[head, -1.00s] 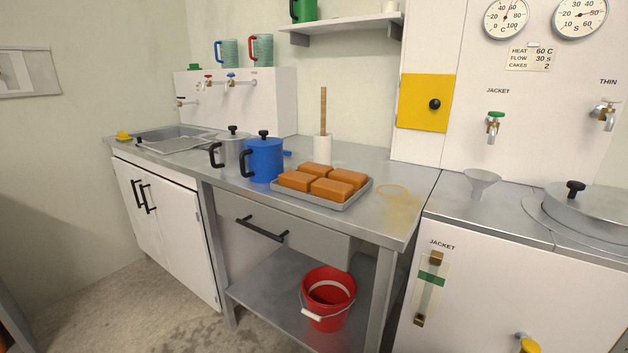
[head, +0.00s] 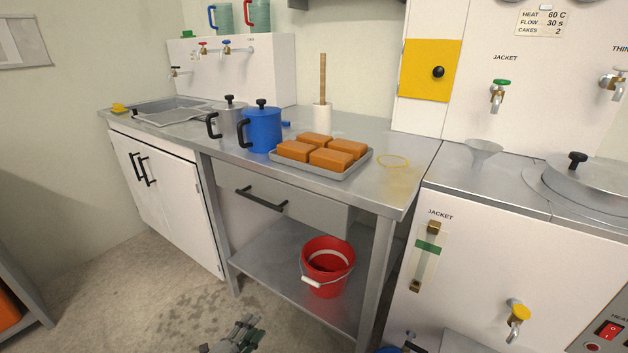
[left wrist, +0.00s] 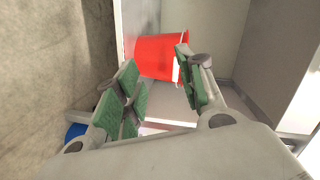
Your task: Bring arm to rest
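My left gripper (head: 243,332) shows at the bottom edge of the head view, in front of the bench and above the floor. In the left wrist view its two green-padded fingers (left wrist: 158,65) stand apart with nothing between them. The red bucket (left wrist: 160,58) is beyond the fingertips there, apart from them as far as I can tell. In the head view the red bucket (head: 327,269) stands on the bench's lower shelf. My right gripper is in neither view.
The steel bench (head: 390,195) holds a tray (head: 325,174) of orange blocks, a blue jug (head: 263,131) and a grey pot (head: 228,120). A white cabinet (head: 455,265) with a yellow-handled tap (head: 518,316) stands at right. Open floor (head: 150,280) lies at left.

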